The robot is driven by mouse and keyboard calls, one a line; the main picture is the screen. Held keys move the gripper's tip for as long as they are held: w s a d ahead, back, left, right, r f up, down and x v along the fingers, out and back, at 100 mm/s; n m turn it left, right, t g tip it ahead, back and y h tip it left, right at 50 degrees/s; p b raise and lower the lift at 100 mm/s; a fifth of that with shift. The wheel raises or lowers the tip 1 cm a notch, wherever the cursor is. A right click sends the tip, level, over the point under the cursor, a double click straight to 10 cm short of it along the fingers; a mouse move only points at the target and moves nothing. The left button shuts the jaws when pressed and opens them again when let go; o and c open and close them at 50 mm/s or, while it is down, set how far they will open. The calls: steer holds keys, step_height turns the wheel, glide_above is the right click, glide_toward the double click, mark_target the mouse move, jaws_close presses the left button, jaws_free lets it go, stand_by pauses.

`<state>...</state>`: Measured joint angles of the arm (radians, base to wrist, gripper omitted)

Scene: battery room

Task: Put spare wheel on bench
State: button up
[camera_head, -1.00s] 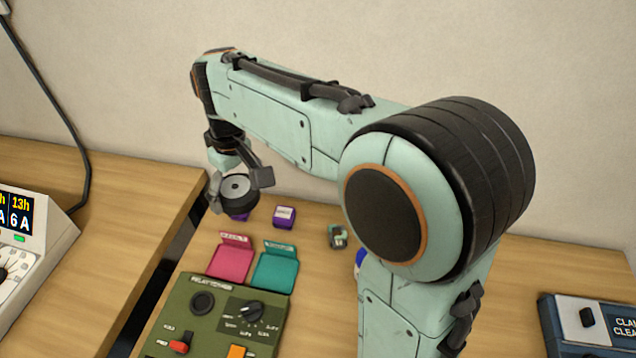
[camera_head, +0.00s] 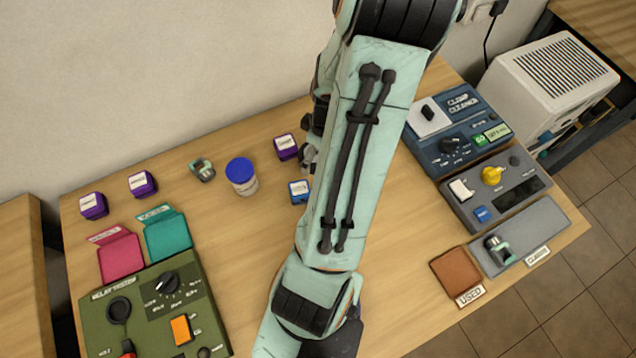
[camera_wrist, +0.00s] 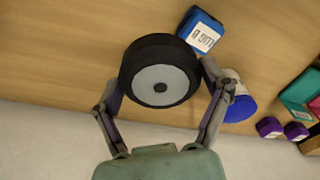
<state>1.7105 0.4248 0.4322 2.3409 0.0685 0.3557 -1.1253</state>
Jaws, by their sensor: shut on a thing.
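The spare wheel (camera_wrist: 160,78), a black tyre with a light grey hub and dark centre, is between the two fingers of my gripper (camera_wrist: 161,84) in the wrist view. The gripper is shut on it. In the head view my arm hides the wheel and most of the gripper; only a little of the gripper (camera_head: 308,158) shows left of the arm. The wooden bench (camera_head: 250,235) lies below, and its top also shows in the wrist view (camera_wrist: 70,60). I cannot tell whether the wheel touches it.
A blue box (camera_head: 299,192) stands close by the wheel, near a blue-lidded jar (camera_head: 241,176) and a purple box (camera_head: 286,147). A green control panel (camera_head: 158,305) is at left; blue (camera_head: 455,125) and grey (camera_head: 500,190) panels are at right. Bench between them is mostly clear.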

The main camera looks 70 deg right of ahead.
steer(key=s, duration=0.2)
steer(key=s+m, duration=0.1)
steer(key=shift+s+d+f, duration=0.1)
steer(key=shift+d+f, duration=0.15)
steer(key=shift+f, duration=0.15)
steer(key=f, duration=0.7)
steer(key=shift+s+d+f, duration=0.1)
steer(key=shift+s+f, duration=0.1)
steer(key=shift+f, duration=0.15)
steer(key=shift+f, duration=0.1)
steer(key=o, duration=1.2)
steer(key=r, duration=0.4)
steer(key=s+r, duration=0.1)
steer(key=r, duration=0.7)
steer(key=shift+s+a, duration=0.2)
steer(key=shift+a, duration=0.1)
